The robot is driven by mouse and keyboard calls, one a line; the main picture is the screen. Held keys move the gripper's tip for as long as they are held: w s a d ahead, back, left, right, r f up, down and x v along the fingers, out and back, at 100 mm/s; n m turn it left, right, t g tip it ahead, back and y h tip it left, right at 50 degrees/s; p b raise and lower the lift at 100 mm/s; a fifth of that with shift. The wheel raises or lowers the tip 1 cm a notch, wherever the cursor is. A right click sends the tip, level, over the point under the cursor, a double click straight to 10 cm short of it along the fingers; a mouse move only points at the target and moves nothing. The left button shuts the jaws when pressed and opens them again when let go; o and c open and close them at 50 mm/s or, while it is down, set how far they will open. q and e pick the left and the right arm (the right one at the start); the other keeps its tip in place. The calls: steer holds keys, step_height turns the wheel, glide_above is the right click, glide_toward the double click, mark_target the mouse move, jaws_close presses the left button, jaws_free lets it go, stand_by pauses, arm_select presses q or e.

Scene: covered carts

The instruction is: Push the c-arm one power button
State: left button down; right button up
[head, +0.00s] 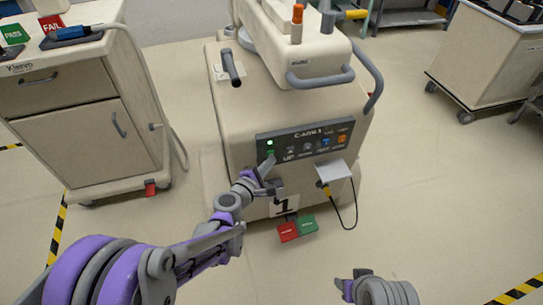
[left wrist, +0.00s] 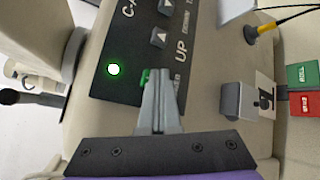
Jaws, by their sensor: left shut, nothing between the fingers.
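The C-arm one cart (head: 235,115) is a beige body with a dark control panel (head: 325,140) labelled C-ARM 1. A green light (head: 270,143) glows at the panel's left end; it also shows in the left wrist view (left wrist: 113,69). A green button (left wrist: 145,76) beside it is mostly hidden behind my fingertips. My left gripper (head: 268,163) is shut and empty, its tips at that button; the left wrist view shows the closed fingers (left wrist: 160,78) over the panel. I cannot tell whether they touch. My right gripper (head: 347,288) is partly in view at the bottom, away from the cart.
Below the panel are a white box (head: 333,172) with a cable, a number 1 plate (head: 284,205), and red (head: 288,232) and green (head: 307,224) tags. A beige cabinet (head: 75,120) stands left, another cart (head: 490,60) at back right. Floor between is clear.

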arm_select(q)
steer(key=shift+s+d, duration=0.15)
steer(key=shift+s, duration=0.45)
steer(key=s+d, duration=0.2)
steer(key=s, duration=0.3)
steer(key=shift+s, duration=0.35)
stand_by(1.3)
